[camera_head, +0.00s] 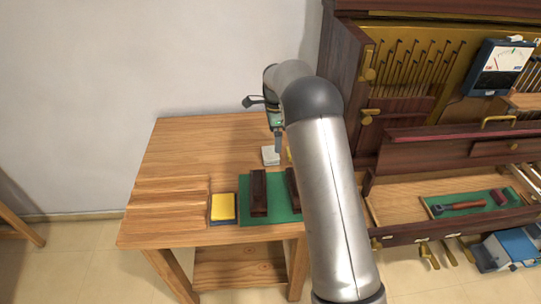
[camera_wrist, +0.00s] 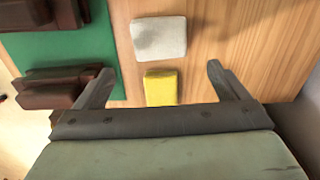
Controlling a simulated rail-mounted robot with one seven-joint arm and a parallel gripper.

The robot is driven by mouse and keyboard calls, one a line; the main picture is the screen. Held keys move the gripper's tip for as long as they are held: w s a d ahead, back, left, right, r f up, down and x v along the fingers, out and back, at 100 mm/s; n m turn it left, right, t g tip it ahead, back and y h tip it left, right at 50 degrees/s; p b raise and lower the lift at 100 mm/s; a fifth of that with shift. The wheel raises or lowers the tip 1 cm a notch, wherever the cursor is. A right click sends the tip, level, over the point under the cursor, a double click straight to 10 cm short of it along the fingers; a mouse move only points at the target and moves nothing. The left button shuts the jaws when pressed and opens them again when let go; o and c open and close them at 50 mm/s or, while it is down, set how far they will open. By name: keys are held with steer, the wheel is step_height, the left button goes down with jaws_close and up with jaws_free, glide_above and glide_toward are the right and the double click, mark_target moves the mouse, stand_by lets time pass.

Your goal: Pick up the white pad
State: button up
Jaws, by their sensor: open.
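The white pad (camera_head: 270,156) lies flat on the wooden table, left of my forearm in the head view. In the wrist view the white pad (camera_wrist: 159,39) is a pale rounded square on bare wood, beyond my fingertips. My gripper (camera_wrist: 159,68) is open and empty, with its two fingers spread wide. A yellow pad (camera_wrist: 161,88) shows between the fingers, nearer the palm than the white pad. In the head view my gripper (camera_head: 278,146) points down beside the white pad; its height above the table is hard to tell.
A green mat (camera_head: 247,213) with dark wooden blocks (camera_head: 259,192) lies at the table's front. A yellow-topped block (camera_head: 222,207) sits left of it. The open piano cabinet (camera_head: 345,80) stands close on the right. The table's back left (camera_head: 190,145) is clear.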

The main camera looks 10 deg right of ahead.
mark_target(271, 155)
step_height(271, 155, down, 7)
steer(key=shift+f+p, duration=0.2)
steer(key=shift+p, duration=0.3)
steer(key=shift+c, duration=0.3)
steer(key=c, duration=1)
